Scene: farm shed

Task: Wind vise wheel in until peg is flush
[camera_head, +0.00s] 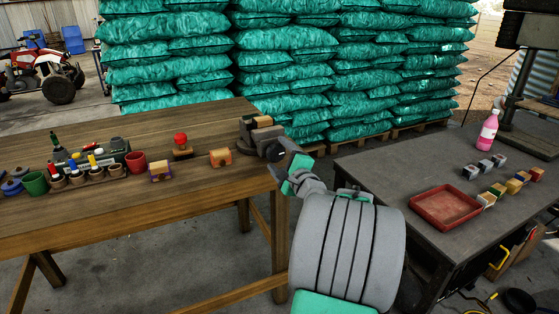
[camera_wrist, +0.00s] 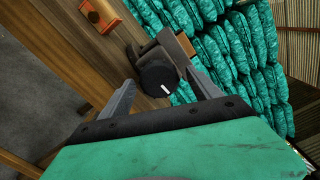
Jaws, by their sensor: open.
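The vise (camera_head: 256,130) stands at the right end of the wooden bench and has grey and tan blocks at its top. Its dark round wheel (camera_wrist: 157,78) carries a white mark and faces my wrist camera. My gripper (camera_wrist: 161,82) is open, with one finger on each side of the wheel. I cannot tell whether the fingers touch it. In the head view my gripper (camera_head: 287,154) is at the wheel side of the vise and partly hides the wheel. I cannot make out the peg clearly or tell how far it stands out.
The wooden bench (camera_head: 100,210) holds a small orange-brown block (camera_head: 220,157), a red-knobbed piece (camera_head: 181,145) and several pots. A dark table (camera_head: 385,165) at right bears a red tray (camera_head: 444,206) and a pink bottle (camera_head: 488,130). Stacked teal sacks (camera_head: 290,60) stand behind.

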